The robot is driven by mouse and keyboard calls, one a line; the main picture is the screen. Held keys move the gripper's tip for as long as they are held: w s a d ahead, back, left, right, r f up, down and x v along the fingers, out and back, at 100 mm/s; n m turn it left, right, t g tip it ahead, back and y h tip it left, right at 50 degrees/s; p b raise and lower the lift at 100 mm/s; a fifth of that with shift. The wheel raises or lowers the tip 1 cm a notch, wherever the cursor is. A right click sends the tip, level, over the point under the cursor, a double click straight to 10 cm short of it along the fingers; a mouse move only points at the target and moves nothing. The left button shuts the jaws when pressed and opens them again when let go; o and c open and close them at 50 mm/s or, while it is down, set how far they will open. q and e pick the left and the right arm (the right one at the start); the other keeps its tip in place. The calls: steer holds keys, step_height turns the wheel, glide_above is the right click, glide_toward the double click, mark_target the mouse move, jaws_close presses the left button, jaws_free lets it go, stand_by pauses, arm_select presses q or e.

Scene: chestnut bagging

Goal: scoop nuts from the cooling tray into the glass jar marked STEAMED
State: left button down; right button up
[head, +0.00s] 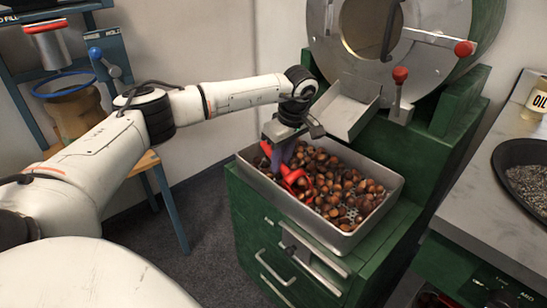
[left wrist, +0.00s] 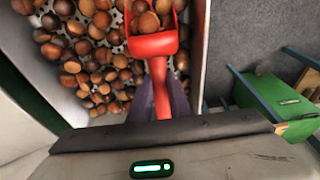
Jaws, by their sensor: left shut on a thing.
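The metal cooling tray (head: 312,217) holds many brown nuts (head: 345,182) on a perforated bottom. My left gripper (head: 281,155) is over the tray's left part and shut on the handle of a red scoop (head: 297,181). In the left wrist view the scoop (left wrist: 154,44) points away from the gripper, with several nuts (left wrist: 146,22) in its bowl and more nuts around it. Whether the scoop touches the tray's bottom is hidden. I see no glass jar marked STEAMED in either view. My right gripper is not in view.
A green roaster with a metal chute (head: 347,110) and a red-knobbed lever (head: 400,75) stands behind the tray. A blue-framed stand with a brown sack (head: 78,112) is at left. At right, a worktop (head: 455,195) bears a dark pan (head: 503,170) and an OIL container (head: 536,104).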

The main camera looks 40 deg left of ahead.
mark_target(289, 175)
arm_select(q)
steer(key=shift+d+f+b, duration=0.3)
steer(key=shift+d, duration=0.6)
steer(key=shift+s+d+h+p, duration=0.15)
steer(key=shift+d+h+p, duration=0.25)
steer(key=shift+d, duration=0.45)
steer(key=d, duration=0.3)
steer(key=shift+s+d+f+h, duration=0.1)
steer(key=shift+f+h, duration=0.25)
steer(key=shift+h, duration=0.05)
steer(key=shift+d, duration=0.4)
step_height(289, 175, up, 2)
steer(key=h+p, duration=0.1)
steer(key=h, duration=0.1)
steer(key=shift+a+h+p, duration=0.1)
steer(key=shift+h+p, duration=0.2)
steer(key=shift+h, duration=0.1)
steer(key=r, duration=0.1)
steer(key=a+r+p, duration=0.1)
steer(key=r+p, duration=0.1)
steer(key=shift+a, duration=0.25)
steer(key=shift+a+r+h+p, duration=0.2)
steer(key=shift+a+r+p, duration=0.1)
steer(key=shift+r, duration=0.2)
steer(key=shift+a+r+h+p, duration=0.2)
steer(key=shift+r+p, duration=0.05)
steer(key=shift+r, duration=0.25)
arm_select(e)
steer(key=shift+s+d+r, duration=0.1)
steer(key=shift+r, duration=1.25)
